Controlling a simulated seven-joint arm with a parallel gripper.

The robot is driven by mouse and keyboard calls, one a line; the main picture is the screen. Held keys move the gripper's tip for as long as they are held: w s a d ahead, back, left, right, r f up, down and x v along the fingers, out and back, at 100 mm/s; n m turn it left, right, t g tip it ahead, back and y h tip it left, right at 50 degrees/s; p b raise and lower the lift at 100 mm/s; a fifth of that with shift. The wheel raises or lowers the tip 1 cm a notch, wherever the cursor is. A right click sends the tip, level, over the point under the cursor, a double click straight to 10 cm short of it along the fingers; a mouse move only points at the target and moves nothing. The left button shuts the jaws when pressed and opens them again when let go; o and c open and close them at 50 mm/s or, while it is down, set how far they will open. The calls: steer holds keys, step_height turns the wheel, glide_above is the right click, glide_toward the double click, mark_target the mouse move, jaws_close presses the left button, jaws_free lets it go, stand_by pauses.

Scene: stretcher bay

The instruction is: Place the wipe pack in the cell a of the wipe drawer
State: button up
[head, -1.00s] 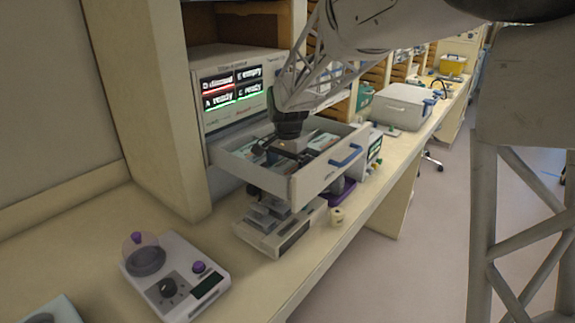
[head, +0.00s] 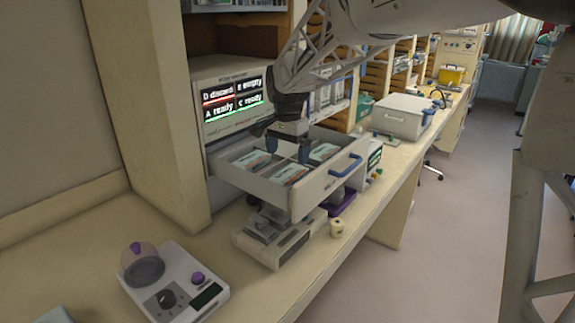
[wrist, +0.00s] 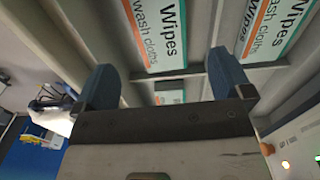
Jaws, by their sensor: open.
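The wipe drawer (head: 325,188) is pulled out below a display and divided into cells. Wipe packs lie flat in it: one in the near cell (head: 288,172), one at the left (head: 253,160), one at the right (head: 322,153). My gripper (head: 288,150) is above the drawer, open and empty. In the wrist view its blue fingertips (wrist: 165,78) stand apart. Beyond them are a wipe pack (wrist: 160,35), another at the right (wrist: 277,30) and a small part of a third (wrist: 170,97). I see no cell letters on the drawer.
The display (head: 232,96) reads A ready, C ready, D discard, and another cell empty. A grey device (head: 278,240) sits under the drawer. A scale-like device (head: 175,280) stands at the front left. A white box (head: 403,118) is farther along the counter.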

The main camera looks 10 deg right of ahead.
mark_target(290, 176)
steer(key=shift+r, duration=2.35)
steer(key=s+d, duration=0.1)
steer(key=s, duration=0.2)
steer(key=s+d+n, duration=0.1)
steer(key=s, duration=0.3)
steer(key=s+d+n, duration=0.1)
steer(key=s, duration=0.2)
steer(key=shift+s+d+r+t, duration=0.2)
steer(key=shift+s+d+t, duration=0.1)
steer(key=shift+s+t, duration=0.1)
steer(key=s+d+f+n, duration=0.1)
steer(key=s+f+n, duration=0.1)
steer(key=s, duration=0.7)
steer(key=s+d+f+n+t, duration=0.1)
steer(key=s+f, duration=0.3)
steer(key=s, duration=0.5)
steer(key=s+d+f+n, duration=0.3)
steer(key=s, duration=0.6)
steer(key=shift+s+d+f+t, duration=0.25)
steer(key=shift+s+f+t, duration=0.05)
steer(key=shift+s+t, duration=0.1)
